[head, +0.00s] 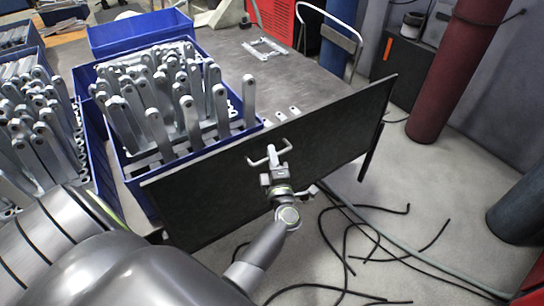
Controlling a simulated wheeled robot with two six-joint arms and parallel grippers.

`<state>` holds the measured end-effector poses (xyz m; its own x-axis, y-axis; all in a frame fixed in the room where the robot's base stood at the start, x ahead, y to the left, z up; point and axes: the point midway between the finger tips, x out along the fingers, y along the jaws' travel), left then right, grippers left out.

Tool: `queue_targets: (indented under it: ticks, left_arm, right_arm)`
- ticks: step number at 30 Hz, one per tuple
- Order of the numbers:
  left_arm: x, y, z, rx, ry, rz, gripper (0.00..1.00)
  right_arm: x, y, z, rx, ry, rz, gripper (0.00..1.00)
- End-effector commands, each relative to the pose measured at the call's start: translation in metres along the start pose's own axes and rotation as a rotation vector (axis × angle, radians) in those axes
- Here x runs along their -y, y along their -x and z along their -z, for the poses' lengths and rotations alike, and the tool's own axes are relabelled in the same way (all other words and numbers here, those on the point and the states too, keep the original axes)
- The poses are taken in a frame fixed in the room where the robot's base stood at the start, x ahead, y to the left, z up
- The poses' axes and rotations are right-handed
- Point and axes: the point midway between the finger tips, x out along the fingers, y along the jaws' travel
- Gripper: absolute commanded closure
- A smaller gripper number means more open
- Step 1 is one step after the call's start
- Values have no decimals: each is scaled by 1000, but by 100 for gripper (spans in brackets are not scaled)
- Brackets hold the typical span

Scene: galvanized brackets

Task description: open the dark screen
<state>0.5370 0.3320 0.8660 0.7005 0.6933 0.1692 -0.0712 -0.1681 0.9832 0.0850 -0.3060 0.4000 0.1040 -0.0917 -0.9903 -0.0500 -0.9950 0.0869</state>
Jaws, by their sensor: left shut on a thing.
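The dark screen (335,128) is a flat dark panel standing upright across the middle of the head view, in front of the table edge. A light metal handle (256,161) is on its near face. My left gripper (270,160) is at that handle and shut on it; the arm comes up from the lower left. The fingertips are small in the picture and partly merge with the handle. My right gripper is not in view.
Blue bins (112,167) full of galvanized brackets (190,105) stand on the table (290,82) behind the screen. Black cables (345,240) lie on the floor at right. A dark red cylinder (448,75) stands at upper right. Open floor lies right of the screen.

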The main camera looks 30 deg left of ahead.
Motion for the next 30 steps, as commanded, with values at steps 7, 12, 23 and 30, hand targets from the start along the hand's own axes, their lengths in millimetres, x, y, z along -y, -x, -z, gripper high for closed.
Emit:
queue_targets:
  ticks: [7, 12, 23, 30]
  left_arm:
    - [-64, -12, 4, 0, 2, -4, 100]
    - [-94, -16, 6, 0, 3, -4, 100]
    - [-128, -22, 8, 0, 1, -3, 100]
    - [-132, -23, 9, 0, 1, -4, 100]
  right_arm:
    - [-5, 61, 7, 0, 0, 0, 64]
    - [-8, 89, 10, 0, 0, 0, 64]
    - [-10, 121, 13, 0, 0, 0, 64]
    - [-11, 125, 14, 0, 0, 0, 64]
